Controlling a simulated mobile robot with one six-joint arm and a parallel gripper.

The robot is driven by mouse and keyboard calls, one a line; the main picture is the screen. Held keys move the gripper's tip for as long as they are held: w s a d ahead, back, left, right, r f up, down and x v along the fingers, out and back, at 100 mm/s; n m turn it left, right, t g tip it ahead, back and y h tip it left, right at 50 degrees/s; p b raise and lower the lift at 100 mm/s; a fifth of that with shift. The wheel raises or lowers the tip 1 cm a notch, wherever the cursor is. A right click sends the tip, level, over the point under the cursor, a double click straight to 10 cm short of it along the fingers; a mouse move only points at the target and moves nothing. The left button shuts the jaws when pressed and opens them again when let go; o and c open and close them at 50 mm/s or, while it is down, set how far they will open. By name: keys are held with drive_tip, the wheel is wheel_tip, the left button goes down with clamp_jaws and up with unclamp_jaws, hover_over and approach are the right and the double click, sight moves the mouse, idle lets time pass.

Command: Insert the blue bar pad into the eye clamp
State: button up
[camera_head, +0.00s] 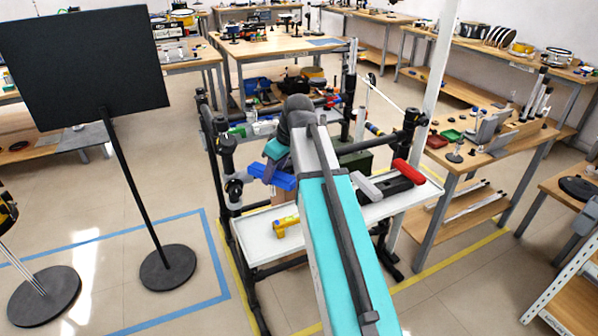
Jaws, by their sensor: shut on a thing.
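The blue bar pad (280,179) is held left of the arm's end, lying roughly level above the white tray. My gripper (268,171) is shut on it; the fingers are small and partly hidden by the bar and the wrist. What looks like the eye clamp (234,188), a dark ring-like fitting, sits on the left upright of the black tube frame. The bar's left end is close to this clamp, a little above and right of it in the picture. I cannot tell whether they touch; the opening of the clamp is not clear.
The white tray (258,241) holds a yellow piece (286,226), a grey bar (365,187) and a red bar (408,172). The black frame's uprights stand close around my arm. A black panel stand (168,268) is left. Floor between stand and frame is free.

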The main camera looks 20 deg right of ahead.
drive_tip(key=a+r+m+h, duration=0.2)
drive_tip(key=a+m, duration=0.4)
drive_tip(key=a, duration=0.4)
drive_tip(key=shift+s+t, duration=0.4)
drive_tip(key=shift+s, duration=0.05)
drive_tip(key=shift+a, duration=0.15)
